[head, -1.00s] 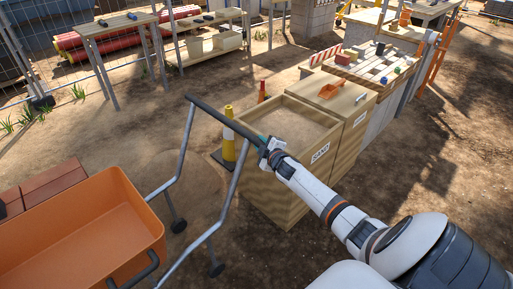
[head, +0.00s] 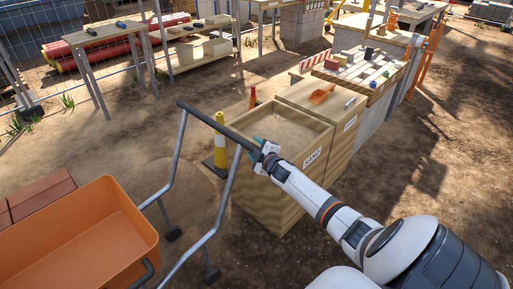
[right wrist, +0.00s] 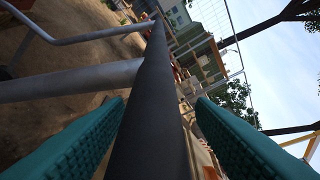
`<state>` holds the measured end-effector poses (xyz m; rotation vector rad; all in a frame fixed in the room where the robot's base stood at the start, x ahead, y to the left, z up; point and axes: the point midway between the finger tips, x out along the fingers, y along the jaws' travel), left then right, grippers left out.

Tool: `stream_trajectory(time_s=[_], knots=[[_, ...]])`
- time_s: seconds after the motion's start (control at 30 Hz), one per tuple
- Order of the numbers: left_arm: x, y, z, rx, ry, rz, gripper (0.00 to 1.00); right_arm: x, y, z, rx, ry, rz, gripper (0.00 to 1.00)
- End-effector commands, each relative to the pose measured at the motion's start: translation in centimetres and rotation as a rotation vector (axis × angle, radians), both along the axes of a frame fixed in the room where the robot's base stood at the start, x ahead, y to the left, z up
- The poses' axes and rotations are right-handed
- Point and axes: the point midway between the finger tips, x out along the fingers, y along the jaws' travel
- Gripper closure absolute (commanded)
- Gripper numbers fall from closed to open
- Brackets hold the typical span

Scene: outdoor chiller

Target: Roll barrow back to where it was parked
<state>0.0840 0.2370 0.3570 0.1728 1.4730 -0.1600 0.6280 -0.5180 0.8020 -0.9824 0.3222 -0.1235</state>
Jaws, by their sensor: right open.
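The barrow (head: 75,240) stands at the lower left of the head view, its orange tray empty where it shows. Its grey tube handles rise to a black crossbar (head: 212,122), and two dark feet hang below. My right gripper (head: 259,147) is at the crossbar's right end. In the right wrist view, the black bar (right wrist: 152,120) runs between the open teal fingers of my right gripper (right wrist: 160,103), with gaps showing on both sides. My left gripper is not in view. The barrow's wheel is out of view.
A wooden sand bin (head: 270,195) stands just right of the handles, with a yellow-and-white post (head: 220,140) beside it. Red-brown bricks (head: 40,195) lie behind the tray. Work tables (head: 105,32) stand at the back. Bare dirt lies between the barrow and tables.

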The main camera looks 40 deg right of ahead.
Motion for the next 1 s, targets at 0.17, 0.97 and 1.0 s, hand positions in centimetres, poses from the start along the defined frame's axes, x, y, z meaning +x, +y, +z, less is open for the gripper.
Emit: stream_trajectory(time_s=[0.17, 0.97, 1.0], knots=[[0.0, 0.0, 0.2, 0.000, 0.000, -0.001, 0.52, -1.0, 0.3, 0.1, 0.002, 0.001, 0.002, 0.50], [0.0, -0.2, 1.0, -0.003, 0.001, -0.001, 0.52, -11.4, 2.7, 2.5, 0.001, 0.000, -0.002, 0.50], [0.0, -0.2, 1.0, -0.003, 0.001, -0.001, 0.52, -11.4, 2.7, 2.5, 0.001, 0.000, -0.002, 0.50]])
